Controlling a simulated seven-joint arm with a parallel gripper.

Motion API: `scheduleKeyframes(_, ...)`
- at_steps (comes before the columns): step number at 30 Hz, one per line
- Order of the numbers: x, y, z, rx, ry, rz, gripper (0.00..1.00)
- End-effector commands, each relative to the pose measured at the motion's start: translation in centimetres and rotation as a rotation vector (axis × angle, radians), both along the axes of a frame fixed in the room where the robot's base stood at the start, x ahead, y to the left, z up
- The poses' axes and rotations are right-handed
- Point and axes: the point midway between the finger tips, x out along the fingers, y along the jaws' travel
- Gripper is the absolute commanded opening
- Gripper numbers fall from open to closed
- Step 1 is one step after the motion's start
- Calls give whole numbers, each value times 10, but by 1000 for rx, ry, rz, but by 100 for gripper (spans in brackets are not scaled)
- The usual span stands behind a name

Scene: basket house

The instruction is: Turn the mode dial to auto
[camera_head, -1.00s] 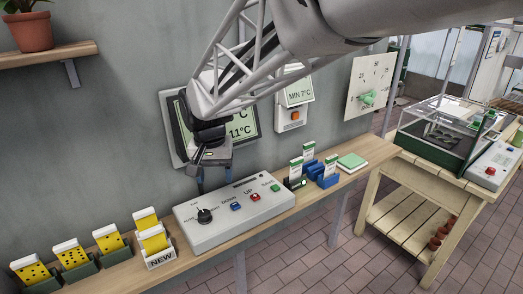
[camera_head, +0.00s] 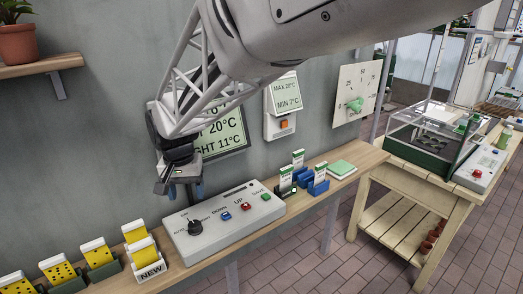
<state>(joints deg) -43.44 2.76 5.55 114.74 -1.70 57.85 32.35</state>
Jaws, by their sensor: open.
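The mode dial (camera_head: 195,228) is a black round knob at the left end of a light grey control box (camera_head: 218,240) on the wall shelf. Small labels stand around it, with AUTO to its left; its pointer looks turned upward, toward the top label. My gripper (camera_head: 182,192) is open and empty. It hangs above the box's back left edge, just above and left of the dial, apart from it. My arm covers part of the wall display behind.
Blue, red and green buttons (camera_head: 265,197) sit right of the dial. Seed packets and a NEW holder (camera_head: 149,272) stand at left. Blue packet holders (camera_head: 318,186) and a green-white pad (camera_head: 341,168) lie at right. A bench with a glass case (camera_head: 432,137) stands farther right.

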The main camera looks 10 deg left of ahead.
Motion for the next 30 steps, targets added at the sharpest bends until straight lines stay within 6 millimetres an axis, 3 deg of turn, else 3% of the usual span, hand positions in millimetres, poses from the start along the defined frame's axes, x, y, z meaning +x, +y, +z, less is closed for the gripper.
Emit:
scheduleKeyframes(21,1,-3,-94,-1,2,0,63)
scheduleKeyframes(30,1,-3,-109,0,0,0,63)
